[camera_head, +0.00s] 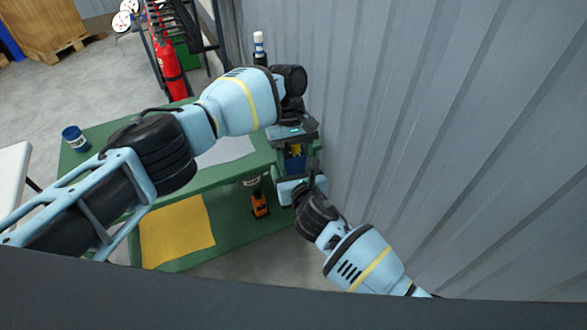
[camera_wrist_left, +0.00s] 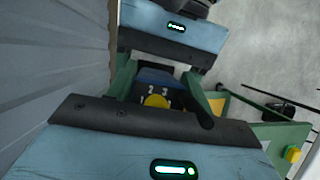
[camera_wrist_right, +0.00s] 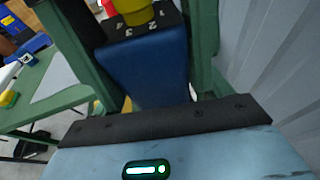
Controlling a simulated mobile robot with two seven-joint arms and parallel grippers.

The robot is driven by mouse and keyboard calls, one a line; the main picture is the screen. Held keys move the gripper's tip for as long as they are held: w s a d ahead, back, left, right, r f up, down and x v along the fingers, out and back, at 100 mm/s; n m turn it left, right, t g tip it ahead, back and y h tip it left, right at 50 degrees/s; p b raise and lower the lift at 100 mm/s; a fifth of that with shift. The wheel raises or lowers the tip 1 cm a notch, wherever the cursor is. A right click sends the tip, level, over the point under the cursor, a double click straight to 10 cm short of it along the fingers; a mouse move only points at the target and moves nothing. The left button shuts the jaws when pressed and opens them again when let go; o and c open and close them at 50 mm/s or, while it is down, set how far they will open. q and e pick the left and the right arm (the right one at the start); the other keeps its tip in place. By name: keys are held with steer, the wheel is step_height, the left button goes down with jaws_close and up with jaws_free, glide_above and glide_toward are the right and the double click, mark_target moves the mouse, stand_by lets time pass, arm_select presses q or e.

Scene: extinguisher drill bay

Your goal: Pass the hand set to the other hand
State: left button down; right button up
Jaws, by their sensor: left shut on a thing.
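The hand set (camera_head: 295,164) is a dark blue block with a yellow knob and numerals on its top. It is held between my two grippers, close to the wall. My left gripper (camera_head: 291,143) is shut on it from above in the head view. The hand set shows between green fingers in the left wrist view (camera_wrist_left: 155,77). My right gripper (camera_head: 297,180) faces it from the opposite side. In the right wrist view the hand set (camera_wrist_right: 150,70) stands between the right gripper's green fingers, with narrow gaps at its sides; the fingertips are hard to make out.
A green bench (camera_head: 240,172) stands below, with a yellow mat (camera_head: 178,230) and an orange item (camera_head: 260,204) low down. A blue can (camera_head: 75,138) is on its left end. A red extinguisher (camera_head: 170,68) stands behind. The corrugated wall (camera_head: 430,120) is close on the right.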

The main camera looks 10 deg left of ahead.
steer(key=c, duration=1.2)
arm_select(q)
steer(key=c, duration=0.5)
jaws_free()
arm_select(e)
steer(key=shift+r, duration=0.15)
steer(key=shift+c, duration=0.7)
arm_select(q)
steer(key=shift+r, duration=0.1)
